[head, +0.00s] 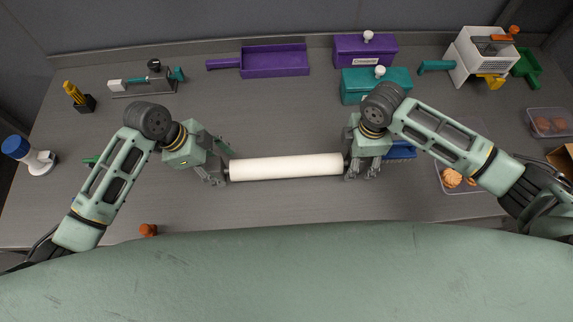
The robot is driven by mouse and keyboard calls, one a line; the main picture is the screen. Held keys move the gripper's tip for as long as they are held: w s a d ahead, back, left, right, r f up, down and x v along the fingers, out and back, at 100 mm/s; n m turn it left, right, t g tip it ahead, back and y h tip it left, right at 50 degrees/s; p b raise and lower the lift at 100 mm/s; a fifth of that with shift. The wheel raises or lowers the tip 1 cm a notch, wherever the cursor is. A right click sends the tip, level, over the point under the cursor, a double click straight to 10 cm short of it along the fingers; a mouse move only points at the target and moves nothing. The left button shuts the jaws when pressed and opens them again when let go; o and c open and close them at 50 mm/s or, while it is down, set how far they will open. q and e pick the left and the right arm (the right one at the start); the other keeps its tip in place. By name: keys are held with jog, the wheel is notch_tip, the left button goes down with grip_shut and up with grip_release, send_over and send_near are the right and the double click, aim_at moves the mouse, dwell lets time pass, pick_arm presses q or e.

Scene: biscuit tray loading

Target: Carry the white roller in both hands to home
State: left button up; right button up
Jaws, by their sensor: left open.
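The white roller (286,167) lies level across the middle of the grey worktop, its long axis running left to right. My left gripper (217,168) is at the roller's left end, with its fingers open around or beside the short end handle. My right gripper (361,168) is at the roller's right end, and its fingers hide that handle. I cannot tell whether the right fingers are closed on it. I cannot tell whether the roller touches the worktop. No marked home place can be made out.
A purple tray (275,62), a purple box (364,48) and a teal box (362,84) stand at the back. A white crate (480,54) is back right. A clear tray with biscuits (440,184) is under my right arm. A small brown object (148,230) lies front left.

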pick_arm(q)
jog(key=shift+w+d+f, duration=0.1)
jog(key=shift+d+f, duration=0.05)
jog(key=shift+f, duration=0.25)
pick_arm(e)
jog(key=shift+w+f, duration=0.1)
jog(key=shift+f, duration=0.3)
pick_arm(q)
jog(key=shift+c, duration=0.3)
pick_arm(e)
jog(key=shift+c, duration=0.2)
pick_arm(q)
grip_shut()
pick_arm(e)
grip_shut()
jog(key=shift+r, duration=0.1)
